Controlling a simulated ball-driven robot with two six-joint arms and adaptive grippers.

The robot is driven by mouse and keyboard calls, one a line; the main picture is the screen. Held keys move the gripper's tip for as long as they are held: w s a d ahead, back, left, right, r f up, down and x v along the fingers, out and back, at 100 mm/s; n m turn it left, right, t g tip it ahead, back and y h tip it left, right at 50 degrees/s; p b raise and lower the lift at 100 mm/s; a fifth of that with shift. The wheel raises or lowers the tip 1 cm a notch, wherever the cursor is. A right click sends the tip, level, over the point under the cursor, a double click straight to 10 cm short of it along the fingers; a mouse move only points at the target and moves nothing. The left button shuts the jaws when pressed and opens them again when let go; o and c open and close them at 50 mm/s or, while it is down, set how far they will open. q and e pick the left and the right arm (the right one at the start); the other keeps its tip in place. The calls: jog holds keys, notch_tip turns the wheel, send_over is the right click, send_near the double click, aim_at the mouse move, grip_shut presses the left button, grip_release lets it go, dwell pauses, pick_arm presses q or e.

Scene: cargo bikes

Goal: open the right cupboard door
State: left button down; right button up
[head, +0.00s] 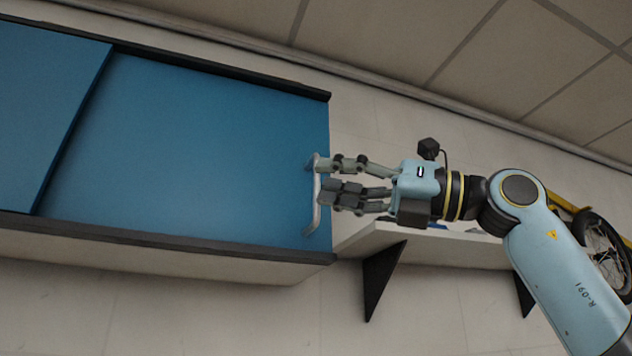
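The cupboard is a blue wall unit with dark edges. Its right door (190,150) is a wide blue panel, and the left door (45,95) overlaps its left side in front. A silver vertical bar handle (315,205) is at the right door's right edge. My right gripper (322,177) reaches in from the right, with its fingertips at the handle's upper half. Its fingers are apart, one above and the others below, with a gap between them. Whether they touch the handle I cannot tell. My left gripper is not in view.
A pale wall shelf (430,248) on black brackets (382,280) is below and right of my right gripper. A bike wheel (604,250) and yellow frame part show at the far right, behind my arm. The tiled ceiling (400,40) is above.

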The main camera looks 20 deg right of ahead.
aim_at(319, 185)
jog(key=d+r+m+t+h, duration=0.1)
jog(key=d+r+t+h, duration=0.3)
jog(key=d+h, duration=0.35)
jog(key=shift+m, duration=0.3)
jog(key=p+x, duration=0.4)
jog(key=x, duration=0.7)
jog(key=shift+w+a, duration=0.1)
jog(key=shift+a, duration=0.1)
jog(key=shift+w+a, duration=0.15)
jog(key=shift+w, duration=0.1)
grip_shut()
